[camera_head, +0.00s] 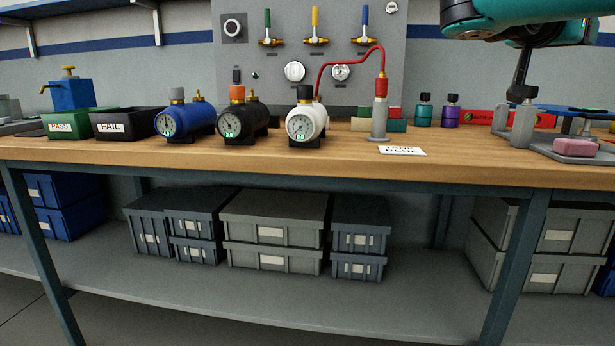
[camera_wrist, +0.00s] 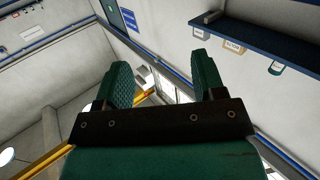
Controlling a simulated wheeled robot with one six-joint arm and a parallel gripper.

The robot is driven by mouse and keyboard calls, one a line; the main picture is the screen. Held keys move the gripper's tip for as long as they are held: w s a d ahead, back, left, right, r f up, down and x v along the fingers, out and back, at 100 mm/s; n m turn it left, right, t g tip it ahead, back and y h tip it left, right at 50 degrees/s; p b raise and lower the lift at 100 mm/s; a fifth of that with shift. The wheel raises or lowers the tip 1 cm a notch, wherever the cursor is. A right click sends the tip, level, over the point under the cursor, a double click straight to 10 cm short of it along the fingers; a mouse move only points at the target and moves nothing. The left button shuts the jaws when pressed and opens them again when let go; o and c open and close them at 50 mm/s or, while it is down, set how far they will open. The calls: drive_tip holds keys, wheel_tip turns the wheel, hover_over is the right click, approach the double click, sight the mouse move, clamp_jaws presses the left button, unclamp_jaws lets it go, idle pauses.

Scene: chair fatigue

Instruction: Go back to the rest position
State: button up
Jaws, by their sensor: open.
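My gripper (camera_wrist: 160,88) is open and empty in the wrist view, its two green padded fingers apart with nothing between them. Beyond the fingers that view shows walls, pipes and a high shelf, and no workbench. In the head view my teal arm hangs at the upper right, above the right end of the workbench (camera_head: 300,168). The gripper's fingertips cannot be made out there.
Blue (camera_head: 185,119), black (camera_head: 244,117) and white (camera_head: 306,121) gauged tanks stand on the bench. PASS (camera_head: 70,127) and FAIL (camera_head: 112,125) bins are at left. Bench front is mostly clear.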

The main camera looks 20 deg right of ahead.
drive_tip(key=w+a+f+n+t+y, duration=0.5)
drive_tip(key=w+a+f+n+y, duration=0.15)
drive_tip(key=f, duration=0.25)
drive_tip(key=s+a+f+n+g+y, duration=0.1)
drive_tip(key=s+a+f+n+y, duration=0.2)
drive_tip(key=a+f+n+y, duration=0.9)
drive_tip(key=s+a+f+n+g+y, duration=0.1)
drive_tip(key=s+a+f+n+g, duration=0.1)
drive_tip(key=s+a+f+g, duration=0.55)
drive_tip(key=s+a+f+n+g+y, duration=0.15)
drive_tip(key=s+a+f, duration=0.25)
drive_tip(key=s+a, duration=0.8)
wheel_tip(320, 180, down, 9)
drive_tip(key=s+b, duration=0.1)
drive_tip(key=b, duration=0.7)
wheel_tip(320, 180, up, 39)
drive_tip(key=p, duration=3.8)
drive_tip(key=shift+d+f+t, duration=0.15)
drive_tip(key=shift+d+t, duration=0.2)
drive_tip(key=shift+t, duration=0.05)
